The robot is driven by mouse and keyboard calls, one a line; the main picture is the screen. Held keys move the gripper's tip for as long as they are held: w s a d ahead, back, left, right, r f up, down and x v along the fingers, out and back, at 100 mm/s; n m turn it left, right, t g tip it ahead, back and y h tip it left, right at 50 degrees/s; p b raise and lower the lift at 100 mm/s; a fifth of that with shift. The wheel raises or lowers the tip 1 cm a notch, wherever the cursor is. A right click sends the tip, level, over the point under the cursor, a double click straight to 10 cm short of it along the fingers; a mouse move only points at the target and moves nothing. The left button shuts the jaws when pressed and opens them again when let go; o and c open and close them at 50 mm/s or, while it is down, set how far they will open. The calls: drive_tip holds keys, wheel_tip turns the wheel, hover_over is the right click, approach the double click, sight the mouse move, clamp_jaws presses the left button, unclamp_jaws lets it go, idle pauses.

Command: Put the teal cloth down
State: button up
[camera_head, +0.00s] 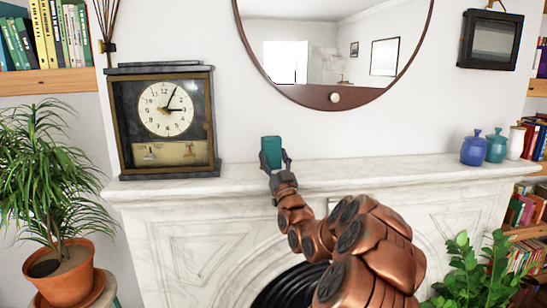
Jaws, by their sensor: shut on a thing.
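The teal cloth (271,150) looks like a small upright teal block in the head view, just right of the clock. My gripper (273,163) is shut on it, with a dark finger on each side of its lower part. The cloth is at the height of the mantel top, in front of the wall. I cannot tell whether its bottom touches the marble mantel (400,170), because the gripper hides it.
A mantel clock (165,120) stands close on the left. A round mirror (335,97) hangs above. The mantel between gripper and jars is clear. A potted plant (65,265) stands lower left.

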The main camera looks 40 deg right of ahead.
drive_tip(key=shift+f+b, duration=0.7)
drive_tip(key=shift+b, duration=0.35)
drive_tip(key=o, duration=1.5)
drive_tip(key=shift+o, duration=0.2)
drive_tip(key=shift+r, duration=0.15)
drive_tip(key=shift+r+p, duration=0.65)
drive_tip(key=shift+p, duration=0.5)
drive_tip(key=b+v, duration=0.5)
drive_tip(key=v, duration=0.7)
drive_tip(key=shift+f, duration=0.1)
